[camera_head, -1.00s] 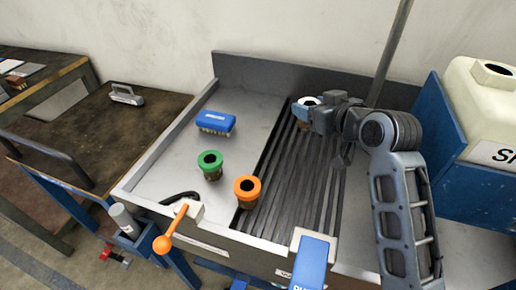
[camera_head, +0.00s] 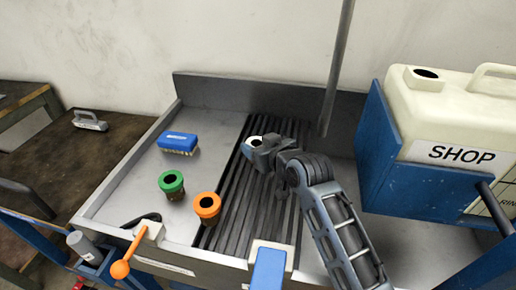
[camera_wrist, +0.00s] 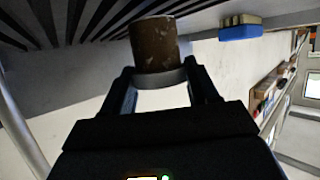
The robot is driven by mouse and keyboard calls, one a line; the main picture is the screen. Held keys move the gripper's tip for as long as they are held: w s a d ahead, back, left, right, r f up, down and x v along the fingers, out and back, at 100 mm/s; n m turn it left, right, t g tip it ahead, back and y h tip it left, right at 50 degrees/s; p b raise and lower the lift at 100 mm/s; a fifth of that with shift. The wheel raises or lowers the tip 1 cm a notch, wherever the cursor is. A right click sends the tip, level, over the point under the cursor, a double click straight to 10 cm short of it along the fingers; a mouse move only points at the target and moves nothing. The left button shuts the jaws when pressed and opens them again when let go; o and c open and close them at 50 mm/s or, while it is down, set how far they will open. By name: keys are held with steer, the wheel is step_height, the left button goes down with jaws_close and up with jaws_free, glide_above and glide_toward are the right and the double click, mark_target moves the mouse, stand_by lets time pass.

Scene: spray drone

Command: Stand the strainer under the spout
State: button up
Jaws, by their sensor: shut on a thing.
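A white-rimmed strainer (camera_head: 255,142) is held by my gripper (camera_head: 262,149) over the back part of the ribbed drain grate (camera_head: 240,210). In the wrist view my gripper (camera_wrist: 160,78) is shut around the strainer's pale collar, and its rusty brown body (camera_wrist: 155,42) points away from the fingers. I cannot tell whether the strainer touches the grate. I cannot clearly make out a spout.
A blue brush (camera_head: 178,143) lies on the left of the metal sink top; it also shows in the wrist view (camera_wrist: 240,32). A grey pole (camera_head: 338,65) rises behind the grate. A cream SHOP tank (camera_head: 455,120) in a blue holder stands right. An orange-knobbed lever (camera_head: 121,268) is front left.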

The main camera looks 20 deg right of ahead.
steer(key=shift+f, duration=0.55)
steer(key=shift+f, duration=0.1)
steer(key=o, duration=1.2)
steer(key=shift+r, duration=0.2)
steer(key=v, duration=1.2)
